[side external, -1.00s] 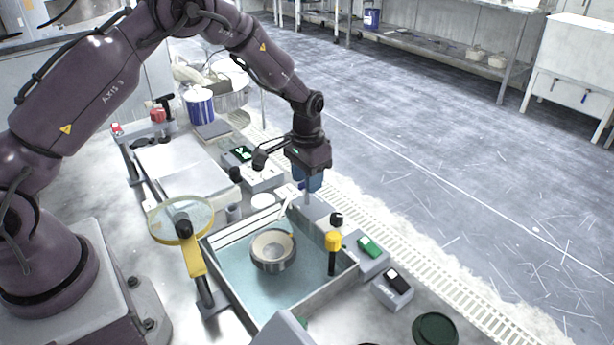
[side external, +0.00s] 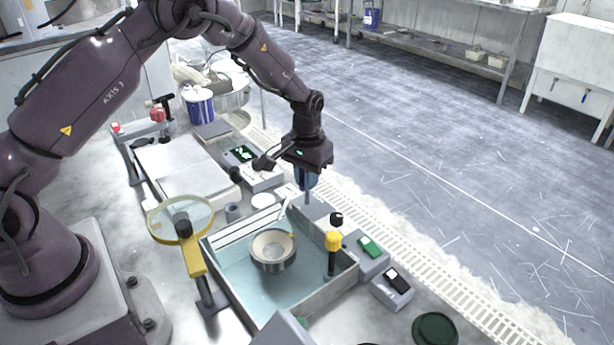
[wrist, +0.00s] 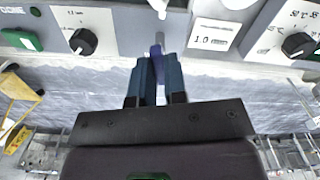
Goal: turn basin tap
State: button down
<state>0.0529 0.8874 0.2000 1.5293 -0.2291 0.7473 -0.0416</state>
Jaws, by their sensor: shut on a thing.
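My gripper (side external: 307,186) points down at the back edge of the water basin (side external: 226,290), with its blue fingers shut on the basin tap's blue-purple handle. In the wrist view, the handle (wrist: 157,64) sits between the two fingers of my gripper (wrist: 156,80), and a grey stem shows beyond it. In the side view the fingers hide most of the handle. A round bowl-like part (side external: 273,250) stands in the shallow water.
A magnifier (side external: 181,219) is on the left. Control boxes with a green button (side external: 369,247) and a black switch (side external: 397,281) stand to the right. A dial (wrist: 83,41) shows in the wrist view.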

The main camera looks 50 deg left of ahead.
jog(key=shift+n, duration=1.2)
jog(key=c, duration=1.2)
grip_release()
jog(key=shift+o, duration=0.2)
notch_tip(320, 180, up, 13)
